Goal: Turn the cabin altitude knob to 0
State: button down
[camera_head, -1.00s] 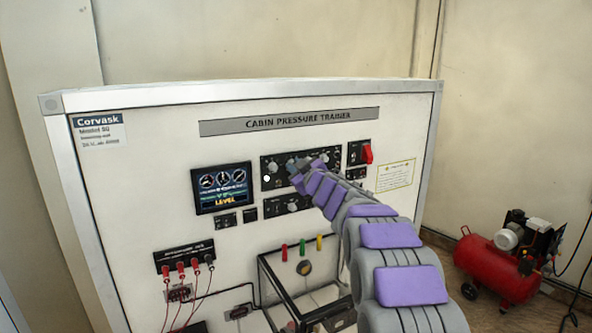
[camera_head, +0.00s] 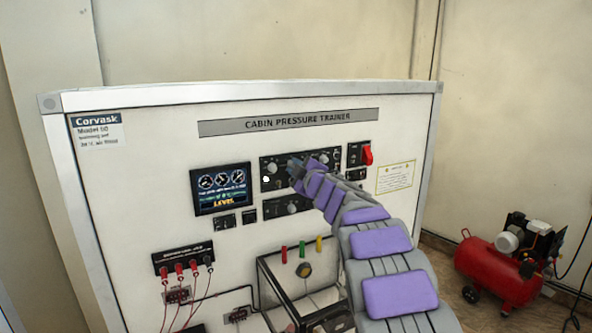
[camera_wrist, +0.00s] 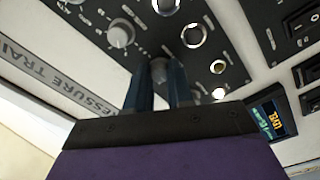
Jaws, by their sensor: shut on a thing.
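The black control panel (camera_head: 265,160) is in the middle of the white trainer board. My gripper (camera_head: 292,166) reaches its front in the head view, and my own fingers and wrist cover part of the panel. In the wrist view my gripper (camera_wrist: 158,82) has its two dark blue fingers closed around a small grey knob (camera_wrist: 158,68). The labels are too small to read, so I cannot tell the knob's name or the value it points to.
Another grey knob (camera_wrist: 120,36) and a ringed round fitting (camera_wrist: 193,36) sit close by on the panel. A display (camera_head: 222,187) reading LEVEL is to the left. A red switch (camera_head: 367,154) is to the right. A red compressor (camera_head: 497,268) stands on the floor.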

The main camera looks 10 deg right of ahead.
jog(key=shift+f, duration=0.15)
jog(key=c, duration=1)
grip_release()
jog(key=shift+s, duration=0.15)
jog(key=b+v, duration=0.3)
jog(key=v, duration=1.4)
jog(key=shift+f, duration=0.1)
